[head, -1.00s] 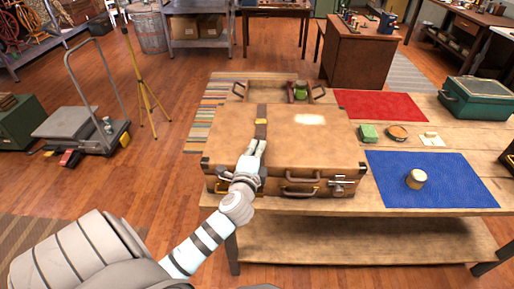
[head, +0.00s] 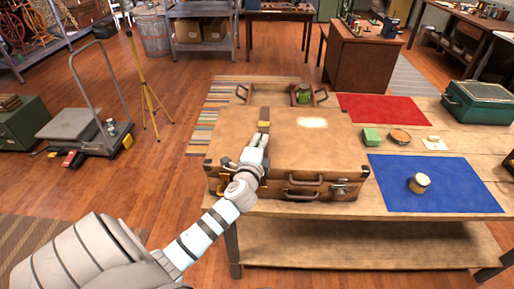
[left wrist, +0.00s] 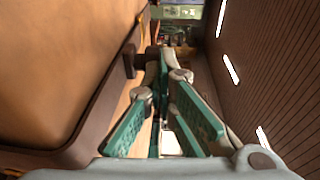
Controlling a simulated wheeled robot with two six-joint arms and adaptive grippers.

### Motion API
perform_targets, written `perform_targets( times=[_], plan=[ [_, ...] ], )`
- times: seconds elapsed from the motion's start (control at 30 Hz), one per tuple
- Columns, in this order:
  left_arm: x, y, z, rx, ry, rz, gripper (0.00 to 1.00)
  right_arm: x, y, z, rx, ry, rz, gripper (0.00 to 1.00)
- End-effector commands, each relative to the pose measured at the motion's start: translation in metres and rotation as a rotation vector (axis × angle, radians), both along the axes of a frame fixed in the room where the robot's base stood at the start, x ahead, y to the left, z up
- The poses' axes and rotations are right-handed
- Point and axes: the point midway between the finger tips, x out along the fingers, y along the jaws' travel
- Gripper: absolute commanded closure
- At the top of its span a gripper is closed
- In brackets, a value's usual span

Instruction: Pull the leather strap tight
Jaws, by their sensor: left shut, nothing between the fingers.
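A large tan leather suitcase (head: 230,145) lies flat on the wooden bench. A dark brown leather strap (head: 265,113) runs down its lid to a yellow buckle (head: 263,124). My left gripper (head: 262,137) is shut and empty, just in front of the buckle over the lid, covering the strap's lower part. In the left wrist view the suitcase (left wrist: 70,60) fills the left side, and the gripper's (left wrist: 163,62) green-padded fingers point along its edge. A dark piece (left wrist: 135,63) stands out beside the fingertips; I cannot tell whether it is strap. My right gripper is not in view.
The bench holds a blue mat (head: 440,185) with a small jar (head: 419,183), a red mat (head: 385,107), a green block (head: 371,137), a round tin (head: 400,136) and a green case (head: 482,102). A wooden carrier (head: 284,95) stands behind the suitcase.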

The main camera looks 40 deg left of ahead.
Motion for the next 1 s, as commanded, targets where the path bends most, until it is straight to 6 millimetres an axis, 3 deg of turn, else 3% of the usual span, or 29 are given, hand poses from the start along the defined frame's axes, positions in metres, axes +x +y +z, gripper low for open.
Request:
perform_targets(
  times=[0.23, 0.4, 0.6, 1.0],
  plan=[
    [-0.019, -0.028, 0.007, -0.003, 0.001, -0.016, 1.0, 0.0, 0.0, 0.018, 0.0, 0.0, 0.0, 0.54],
    [-0.066, -0.052, 0.008, -0.002, 0.001, -0.016, 1.0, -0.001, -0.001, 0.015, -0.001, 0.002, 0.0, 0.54],
    [-0.101, -0.07, 0.011, -0.002, 0.0, -0.016, 1.0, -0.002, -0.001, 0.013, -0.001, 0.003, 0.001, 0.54],
    [-0.107, -0.073, 0.012, 0.001, -0.001, -0.016, 1.0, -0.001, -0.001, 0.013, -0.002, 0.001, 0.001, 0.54]
  ],
)
